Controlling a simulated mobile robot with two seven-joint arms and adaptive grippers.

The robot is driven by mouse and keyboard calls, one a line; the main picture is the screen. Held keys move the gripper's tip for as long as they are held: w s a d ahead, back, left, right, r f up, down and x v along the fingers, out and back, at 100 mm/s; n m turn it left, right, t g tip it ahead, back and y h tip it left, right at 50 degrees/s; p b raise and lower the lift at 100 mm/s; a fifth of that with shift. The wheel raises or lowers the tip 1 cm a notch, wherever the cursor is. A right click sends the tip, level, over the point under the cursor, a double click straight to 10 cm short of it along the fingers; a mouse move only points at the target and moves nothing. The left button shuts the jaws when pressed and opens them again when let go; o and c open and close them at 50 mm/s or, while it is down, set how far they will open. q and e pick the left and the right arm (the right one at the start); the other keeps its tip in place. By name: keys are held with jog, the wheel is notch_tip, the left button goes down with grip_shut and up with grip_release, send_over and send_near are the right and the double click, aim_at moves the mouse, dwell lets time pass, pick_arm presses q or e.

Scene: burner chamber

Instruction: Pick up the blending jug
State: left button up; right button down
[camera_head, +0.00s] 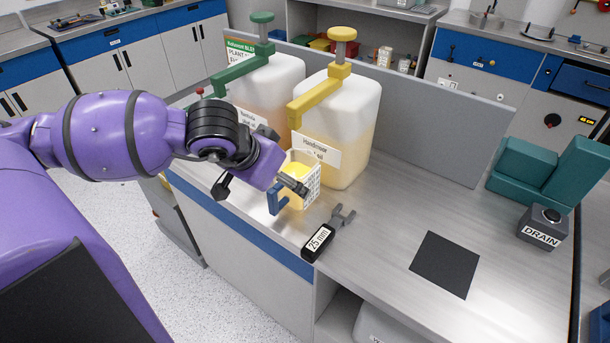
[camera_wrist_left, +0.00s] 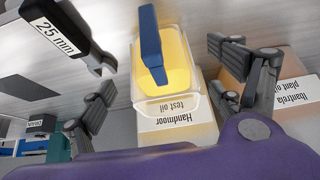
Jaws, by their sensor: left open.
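The blending jug (camera_head: 313,185) is a small clear container with yellow liquid and a blue handle (camera_head: 274,199). It stands on the bench in front of the yellow-pump tank. My left gripper (camera_head: 262,188) is open beside and above it, and one finger overlaps the jug in the head view. In the left wrist view the jug (camera_wrist_left: 183,85) and its blue handle (camera_wrist_left: 151,45) show between the two spread fingers of my left gripper (camera_wrist_left: 160,70). I cannot tell whether a finger touches the jug. My right gripper is not in view.
A Handmoor test oil tank (camera_head: 345,115) and a green-pump plant oil tank (camera_head: 270,85) stand behind. A 25 mm spanner (camera_head: 318,242) lies close in front. A dark square mat (camera_head: 444,264), a DRAIN button box (camera_head: 543,225) and teal blocks (camera_head: 530,175) are at right.

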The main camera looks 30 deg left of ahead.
pick_arm(q)
jog(key=shift+s+x, duration=0.2)
jog(key=shift+x, duration=0.95)
jog(key=x, duration=0.4)
jog(key=shift+w+f, duration=0.15)
jog(key=shift+w, duration=0.05)
jog(key=shift+w+f, duration=0.2)
jog(key=shift+f, duration=0.1)
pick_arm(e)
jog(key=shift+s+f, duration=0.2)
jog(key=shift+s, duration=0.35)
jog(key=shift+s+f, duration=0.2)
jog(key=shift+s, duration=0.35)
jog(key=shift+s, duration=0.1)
pick_arm(q)
jog(key=c, duration=1.8)
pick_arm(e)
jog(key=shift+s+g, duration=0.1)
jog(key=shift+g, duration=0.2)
pick_arm(q)
jog(key=shift+r, duration=0.15)
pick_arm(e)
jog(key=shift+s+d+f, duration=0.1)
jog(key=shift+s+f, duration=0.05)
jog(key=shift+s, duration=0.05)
